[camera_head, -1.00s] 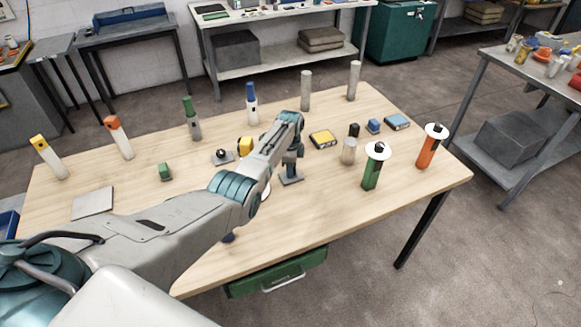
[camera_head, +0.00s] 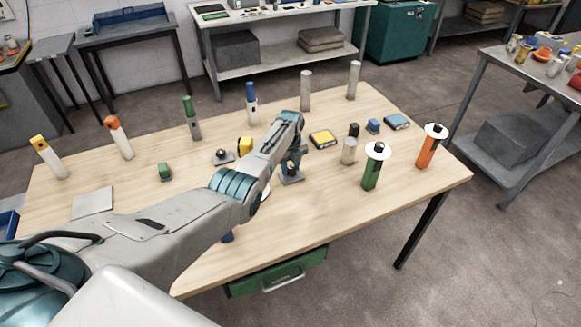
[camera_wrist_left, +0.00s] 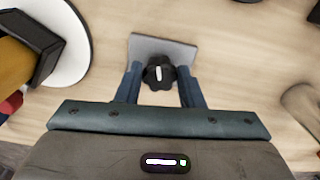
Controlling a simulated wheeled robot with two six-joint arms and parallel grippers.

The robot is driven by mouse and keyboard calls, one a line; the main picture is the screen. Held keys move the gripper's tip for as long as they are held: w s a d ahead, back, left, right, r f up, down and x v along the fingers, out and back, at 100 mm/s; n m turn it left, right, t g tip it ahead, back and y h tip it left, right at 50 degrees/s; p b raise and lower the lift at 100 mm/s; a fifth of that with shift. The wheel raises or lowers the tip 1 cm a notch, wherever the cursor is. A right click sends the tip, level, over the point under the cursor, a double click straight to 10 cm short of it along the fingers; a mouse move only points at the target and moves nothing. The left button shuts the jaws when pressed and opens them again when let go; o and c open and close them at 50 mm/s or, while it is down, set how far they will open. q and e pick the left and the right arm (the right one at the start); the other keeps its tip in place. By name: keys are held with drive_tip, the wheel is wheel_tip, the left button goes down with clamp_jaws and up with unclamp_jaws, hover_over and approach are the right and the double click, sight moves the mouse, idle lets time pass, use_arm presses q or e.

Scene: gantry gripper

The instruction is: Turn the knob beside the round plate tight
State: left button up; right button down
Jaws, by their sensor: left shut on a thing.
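The black knob (camera_wrist_left: 158,73) with a white mark sits on a square grey base (camera_wrist_left: 165,46), which also shows in the head view (camera_head: 292,180). My left gripper (camera_wrist_left: 158,84) is shut on the knob, one blue finger on each side of it. In the head view my left gripper (camera_head: 291,163) is over the base and hides most of the knob. The white round plate (camera_wrist_left: 78,68) lies to the left in the wrist view, with a black and yellow thing over it. In the head view my arm hides most of this plate. My right gripper is out of view.
A grey cylinder (camera_head: 348,151), a green post (camera_head: 371,174) and an orange post (camera_head: 426,152) with white discs stand to the right. Another knob on a grey base (camera_head: 223,157) and a yellow block (camera_head: 246,146) lie left of my wrist.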

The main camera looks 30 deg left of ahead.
use_arm(q)
drive_tip(key=shift+w+r+m, duration=0.15)
drive_tip(key=shift+r+m, duration=0.05)
drive_tip(key=shift+m, duration=1.7)
drive_tip(key=o, duration=0.7)
drive_tip(key=shift+o, duration=1.4)
drive_tip(key=shift+f, duration=0.1)
